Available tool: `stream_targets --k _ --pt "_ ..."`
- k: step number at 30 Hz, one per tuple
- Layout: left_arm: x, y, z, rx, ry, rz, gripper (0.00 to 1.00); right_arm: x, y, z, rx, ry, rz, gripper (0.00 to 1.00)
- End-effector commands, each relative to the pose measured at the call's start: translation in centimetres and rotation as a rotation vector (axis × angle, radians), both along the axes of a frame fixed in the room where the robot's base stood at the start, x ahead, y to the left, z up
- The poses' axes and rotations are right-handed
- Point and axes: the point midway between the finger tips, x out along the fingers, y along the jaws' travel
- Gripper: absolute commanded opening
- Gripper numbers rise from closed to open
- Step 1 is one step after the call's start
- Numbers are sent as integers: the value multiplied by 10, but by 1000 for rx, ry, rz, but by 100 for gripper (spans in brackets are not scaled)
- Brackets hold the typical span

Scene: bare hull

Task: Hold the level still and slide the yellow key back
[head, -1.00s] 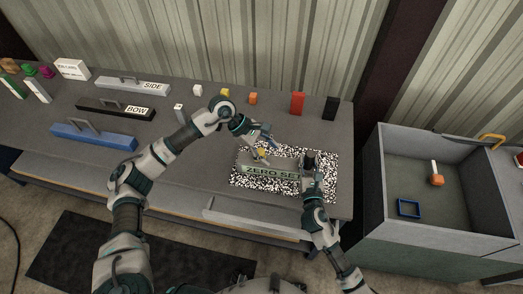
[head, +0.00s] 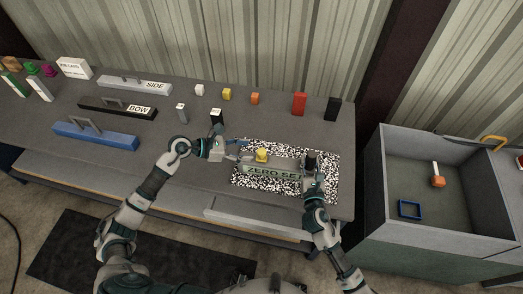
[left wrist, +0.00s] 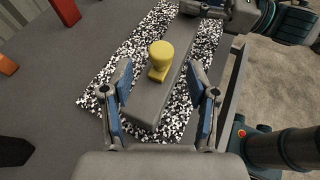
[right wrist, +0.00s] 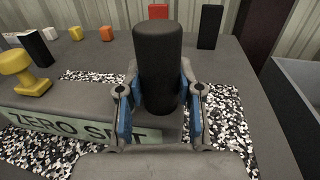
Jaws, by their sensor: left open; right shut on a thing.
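The level is a grey bar with a green "ZERO SET" label (head: 273,171), lying on a black-and-white speckled mat (head: 240,188). The yellow key (head: 262,155) stands on top of the bar, left of its middle; it also shows in the left wrist view (left wrist: 160,58) and the right wrist view (right wrist: 17,70). My left gripper (head: 243,150) is open at the level's left end, its fingers spread to either side of the bar and apart from the key. My right gripper (head: 311,172) is shut on the upright black post (right wrist: 158,65) at the level's right end.
Small white, yellow, orange, red (head: 298,103) and black blocks (head: 332,108) line the table's back. Handled bars marked SIDE (head: 135,84) and BOW (head: 116,107) and a blue one (head: 95,134) lie left. A grey bin (head: 460,190) stands right.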

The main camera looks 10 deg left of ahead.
Motion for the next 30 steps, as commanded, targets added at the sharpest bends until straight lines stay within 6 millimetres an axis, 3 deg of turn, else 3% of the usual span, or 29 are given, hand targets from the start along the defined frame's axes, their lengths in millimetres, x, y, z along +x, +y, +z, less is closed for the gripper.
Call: stream_targets --k 3,9,21,22,29,30 --pt "9 -23 -9 -4 1 -2 59 0 0 0 1 0 -1 0" --pt "20 -47 -21 -1 1 -1 59 0 0 0 1 1 -2 0" --pt "24 -56 -25 1 0 0 59 0 0 0 0 1 -2 0" --pt "24 -56 -25 1 0 0 57 0 0 0 0 1 -2 0" --pt "24 -56 -25 1 0 0 0 0 0 0 0 1 -2 0" --pt "24 -56 -25 1 0 0 0 0 0 0 0 1 -2 0"
